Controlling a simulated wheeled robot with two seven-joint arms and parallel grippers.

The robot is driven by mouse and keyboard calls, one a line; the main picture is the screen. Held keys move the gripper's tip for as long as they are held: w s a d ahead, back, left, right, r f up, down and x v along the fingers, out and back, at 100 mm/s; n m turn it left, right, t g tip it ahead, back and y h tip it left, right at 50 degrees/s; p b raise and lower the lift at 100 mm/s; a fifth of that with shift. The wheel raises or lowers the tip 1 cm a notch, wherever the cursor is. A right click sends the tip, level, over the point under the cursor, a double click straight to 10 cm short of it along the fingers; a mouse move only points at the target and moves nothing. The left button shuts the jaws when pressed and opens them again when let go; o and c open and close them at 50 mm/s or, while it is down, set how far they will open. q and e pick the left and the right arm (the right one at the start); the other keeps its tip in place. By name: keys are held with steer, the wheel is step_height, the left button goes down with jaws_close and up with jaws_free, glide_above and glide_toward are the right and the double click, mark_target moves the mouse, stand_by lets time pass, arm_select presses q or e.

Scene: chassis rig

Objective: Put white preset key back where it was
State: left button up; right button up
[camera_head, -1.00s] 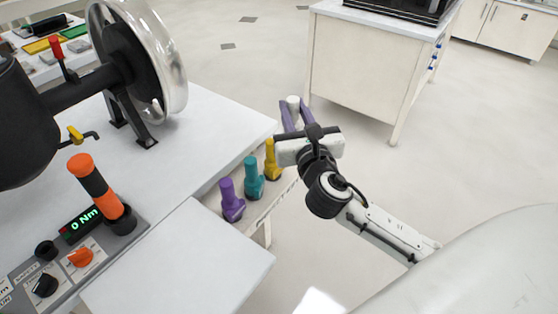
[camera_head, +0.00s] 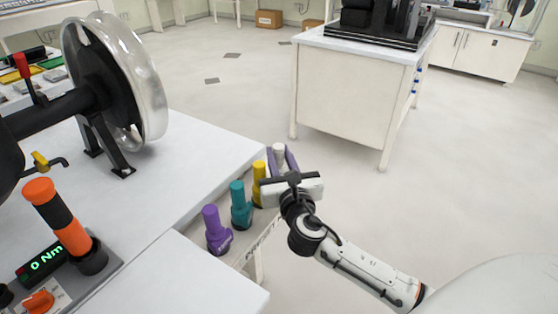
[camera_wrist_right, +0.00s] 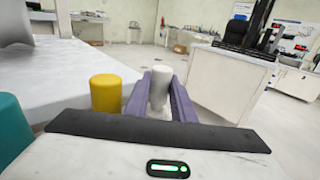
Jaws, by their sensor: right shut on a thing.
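The white preset key (camera_head: 279,149) is held upright between the purple fingers of my right gripper (camera_head: 283,160). It also shows in the right wrist view (camera_wrist_right: 160,88), with a finger on each side. My right gripper is shut on it beside the yellow key (camera_head: 259,180), at the far end of the row of keys. The preset rack (camera_head: 262,238), partly lettered, runs along the table's edge under the keys. The white key's lower end is hidden by my gripper, so I cannot tell whether it touches the rack. My left gripper is not in view.
A teal key (camera_head: 240,205) and a purple key (camera_head: 215,230) stand in the rack nearer to me. A wheel (camera_head: 118,85) and an orange-handled tool (camera_head: 58,220) are on the table at left. Open floor lies to the right, before a white cabinet (camera_head: 350,95).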

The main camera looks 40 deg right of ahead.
steer(key=shift+r, duration=0.15)
steer(key=o, duration=0.7)
steer(key=shift+f, duration=0.2)
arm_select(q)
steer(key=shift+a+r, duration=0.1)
arm_select(e)
steer(key=shift+r, duration=0.1)
steer(key=shift+s+a, duration=0.1)
steer(key=shift+s, duration=0.1)
arm_select(q)
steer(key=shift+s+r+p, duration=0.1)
steer(key=shift+p, duration=0.45)
arm_select(e)
steer(key=v, duration=1.1)
steer(key=shift+s+a+r, duration=0.1)
steer(key=shift+s, duration=0.2)
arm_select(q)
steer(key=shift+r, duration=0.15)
